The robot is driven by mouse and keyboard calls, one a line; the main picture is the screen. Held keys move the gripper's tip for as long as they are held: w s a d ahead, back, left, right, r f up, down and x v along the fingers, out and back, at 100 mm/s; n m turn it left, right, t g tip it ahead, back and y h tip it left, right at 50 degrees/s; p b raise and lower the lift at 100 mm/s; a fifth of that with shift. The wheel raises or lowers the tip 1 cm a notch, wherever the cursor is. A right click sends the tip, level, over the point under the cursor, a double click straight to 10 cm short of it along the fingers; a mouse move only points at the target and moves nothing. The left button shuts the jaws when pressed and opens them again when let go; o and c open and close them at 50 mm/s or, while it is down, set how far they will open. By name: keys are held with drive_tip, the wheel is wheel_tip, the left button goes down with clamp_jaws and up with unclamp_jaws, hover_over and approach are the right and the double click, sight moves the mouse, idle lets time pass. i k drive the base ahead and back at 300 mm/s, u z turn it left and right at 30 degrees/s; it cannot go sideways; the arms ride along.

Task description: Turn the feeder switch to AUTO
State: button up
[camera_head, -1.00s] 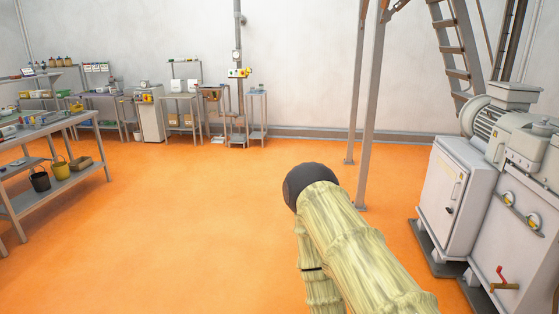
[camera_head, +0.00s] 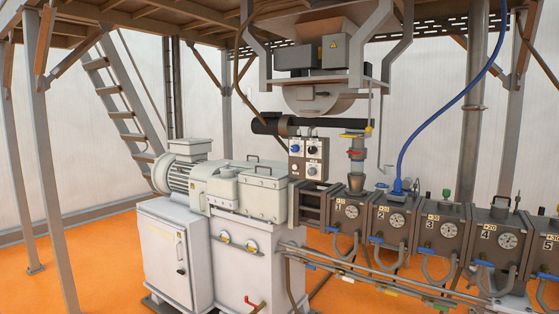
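A small grey control box (camera_head: 308,157) stands above the left end of the barrel line in the head view. It carries several round knobs, among them a blue one (camera_head: 295,148) and a black one (camera_head: 313,150). Their labels and positions are too small to read, so I cannot tell which is the feeder switch or how it is set. The feeder (camera_head: 318,62) with its grey box hangs above, under the platform. My gripper is not in view.
A white motor and gearbox unit (camera_head: 178,262) stands at the left. Numbered barrel blocks (camera_head: 390,222) with gauges and pipes run to the right. A blue hose (camera_head: 424,130) hangs down. Orange floor (camera_head: 100,262) is open at the left, beyond a post (camera_head: 50,190).

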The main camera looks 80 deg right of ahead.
sight(312, 149)
drive_tip(key=z, duration=3.1)
drive_tip(key=i, duration=1.85)
drive_tip(key=u, duration=0.5)
